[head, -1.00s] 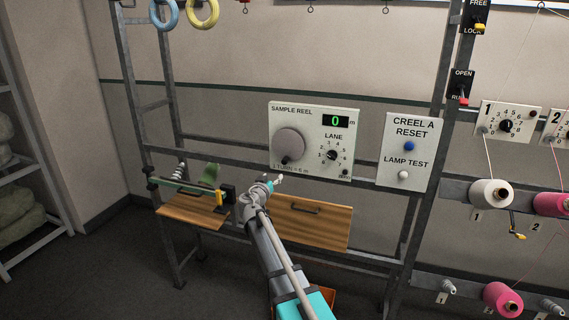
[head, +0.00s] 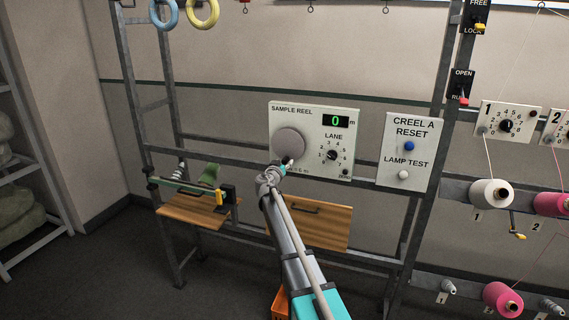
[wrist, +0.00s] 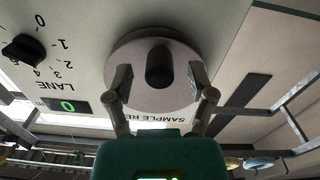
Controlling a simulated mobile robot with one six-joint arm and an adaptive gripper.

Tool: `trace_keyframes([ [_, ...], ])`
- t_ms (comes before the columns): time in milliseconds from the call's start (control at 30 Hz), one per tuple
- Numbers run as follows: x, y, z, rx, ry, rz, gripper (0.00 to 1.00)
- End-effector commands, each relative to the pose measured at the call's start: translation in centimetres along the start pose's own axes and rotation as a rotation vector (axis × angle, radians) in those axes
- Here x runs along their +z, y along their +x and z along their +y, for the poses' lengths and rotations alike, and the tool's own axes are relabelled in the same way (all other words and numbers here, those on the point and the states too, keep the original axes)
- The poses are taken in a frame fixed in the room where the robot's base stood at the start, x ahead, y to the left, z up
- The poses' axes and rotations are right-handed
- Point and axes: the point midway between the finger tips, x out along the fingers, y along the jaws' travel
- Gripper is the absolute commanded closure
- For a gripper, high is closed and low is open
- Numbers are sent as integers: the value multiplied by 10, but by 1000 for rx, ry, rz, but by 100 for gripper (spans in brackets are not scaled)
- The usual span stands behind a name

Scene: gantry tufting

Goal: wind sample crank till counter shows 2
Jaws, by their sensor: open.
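The sample reel panel (head: 345,115) is upright on the frame and its green counter (head: 337,121) reads 0. The counter also shows upside down in the wrist view (wrist: 67,106). The crank is a round grey disc (head: 287,144) with a dark knob (wrist: 159,68); in the head view my gripper covers the knob. My gripper (head: 285,164) is at the disc's lower edge. In the wrist view my gripper (wrist: 160,85) is open, its two fingers apart on either side of the knob. I cannot tell whether they touch the disc.
The lane dial (head: 332,155) and a small zero button (head: 345,172) sit right of the crank. The Creel A reset panel (head: 408,150) is further right. A clamp on a wooden shelf (head: 190,210) is at left.

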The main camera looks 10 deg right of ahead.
Motion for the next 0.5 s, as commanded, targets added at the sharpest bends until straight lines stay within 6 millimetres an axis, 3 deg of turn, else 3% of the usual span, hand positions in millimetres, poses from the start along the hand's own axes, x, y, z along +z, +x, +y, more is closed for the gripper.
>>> trace_keyframes([
  [467, 0, 10, 0, 0, 0, 0, 29],
  [500, 0, 10, 0, 0, 0, 0, 33],
])
